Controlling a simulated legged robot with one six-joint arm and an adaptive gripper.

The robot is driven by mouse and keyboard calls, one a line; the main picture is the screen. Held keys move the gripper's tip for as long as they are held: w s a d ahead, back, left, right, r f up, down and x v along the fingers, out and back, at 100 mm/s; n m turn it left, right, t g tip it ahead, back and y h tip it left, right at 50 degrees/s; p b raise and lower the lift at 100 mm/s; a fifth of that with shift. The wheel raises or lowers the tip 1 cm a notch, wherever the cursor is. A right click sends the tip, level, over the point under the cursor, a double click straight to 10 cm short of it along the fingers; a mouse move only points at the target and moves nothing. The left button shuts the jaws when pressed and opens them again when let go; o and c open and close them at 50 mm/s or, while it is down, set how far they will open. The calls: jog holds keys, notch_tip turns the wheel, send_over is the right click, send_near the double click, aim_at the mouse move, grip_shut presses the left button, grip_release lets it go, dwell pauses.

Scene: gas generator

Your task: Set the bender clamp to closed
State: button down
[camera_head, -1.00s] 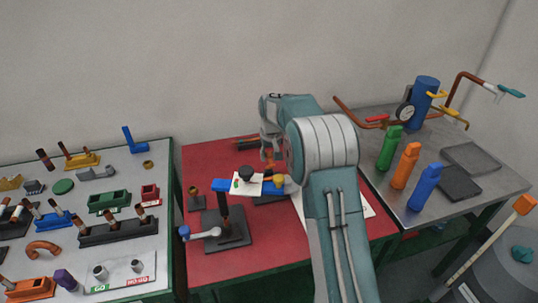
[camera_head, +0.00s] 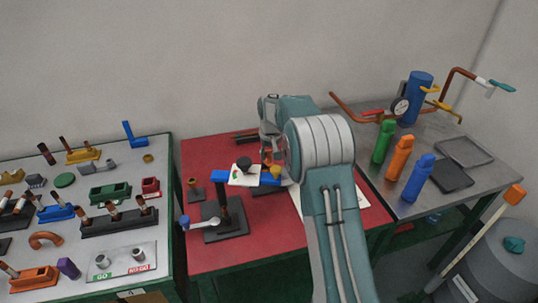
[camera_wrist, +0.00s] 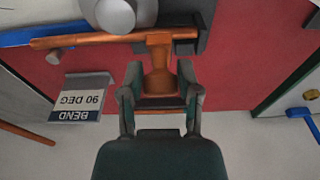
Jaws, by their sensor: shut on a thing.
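The bender stands on the red table (camera_head: 215,255), with a blue bar (camera_head: 220,177), a white dial plate and a black knob (camera_head: 244,163). In the wrist view my gripper (camera_wrist: 160,82) is shut on an orange flared piece, which I take to be the bender clamp's handle (camera_wrist: 159,62). This piece meets a long orange bar (camera_wrist: 95,41) that crosses the view. A blue bar (camera_wrist: 25,37) and a grey round part (camera_wrist: 115,14) lie beside it. In the head view my gripper (camera_head: 268,145) is at the bender's far side, partly hidden by my arm.
A "BEND 90 DEG" sign (camera_wrist: 82,98) stands near the gripper. A left table (camera_head: 75,240) holds several fittings. The right grey table (camera_head: 400,205) holds green, orange and blue bottles. A drum (camera_head: 490,265) stands at lower right.

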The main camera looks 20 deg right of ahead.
aim_at(270, 163)
jog(key=shift+s+f, duration=0.1)
jog(key=shift+f, duration=0.1)
jog(key=shift+c, duration=1.5)
grip_release()
jog(key=shift+r, duration=0.1)
jog(key=shift+r, duration=0.35)
notch_tip(270, 163, up, 11)
jog(key=s, duration=0.1)
jog(key=shift+s+a, duration=0.1)
